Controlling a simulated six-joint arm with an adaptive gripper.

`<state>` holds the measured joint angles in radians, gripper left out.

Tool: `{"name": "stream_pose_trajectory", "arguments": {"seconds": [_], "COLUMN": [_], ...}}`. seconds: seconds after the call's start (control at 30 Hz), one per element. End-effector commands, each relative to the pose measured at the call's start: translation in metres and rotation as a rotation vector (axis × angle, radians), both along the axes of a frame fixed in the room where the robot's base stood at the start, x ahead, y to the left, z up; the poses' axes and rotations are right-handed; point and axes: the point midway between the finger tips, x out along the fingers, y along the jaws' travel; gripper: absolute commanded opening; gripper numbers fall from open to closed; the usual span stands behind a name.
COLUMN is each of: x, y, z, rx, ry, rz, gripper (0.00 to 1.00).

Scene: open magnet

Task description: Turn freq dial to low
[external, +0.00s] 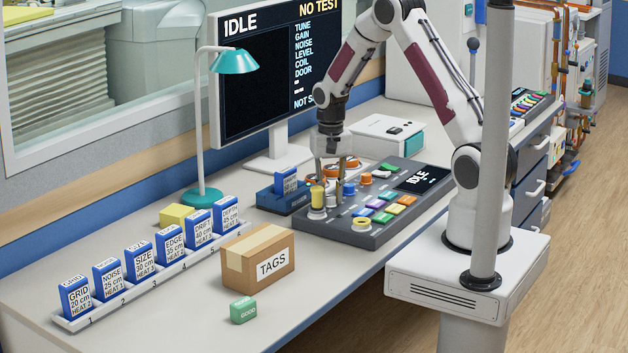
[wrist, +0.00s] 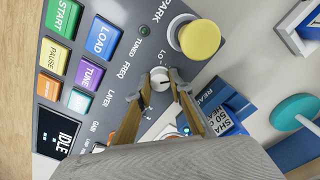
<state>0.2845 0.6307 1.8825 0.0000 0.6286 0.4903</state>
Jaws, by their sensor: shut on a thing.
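The freq dial (wrist: 160,79) is a small white round knob on the grey console, with FREQ and LO printed beside it in the wrist view. My gripper (wrist: 160,74) has its two tan fingers closed on opposite sides of the dial. A dark mark shows on the dial's face, but I cannot tell exactly where it points. In the external view my gripper (external: 330,183) reaches down onto the left part of the console (external: 380,237); the dial is mostly hidden there behind the fingers and the yellow knob.
The yellow PARK knob (wrist: 199,39) stands close to the dial. Coloured buttons (external: 382,217) and the IDLE screen (external: 423,180) lie to the right. A blue holder with a card (external: 283,201) stands left of the console. The TAGS box (external: 258,263) sits farther front.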

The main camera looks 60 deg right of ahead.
Motion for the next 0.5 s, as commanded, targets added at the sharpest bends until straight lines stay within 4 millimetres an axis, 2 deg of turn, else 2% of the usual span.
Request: {"name": "stream_pose_trajectory", "arguments": {"seconds": [0.5], "x": [0.0002], "y": [-0.0001], "z": [0.0005], "rx": [-0.001], "ry": [-0.001], "rz": [0.427], "gripper": [0.00]}}
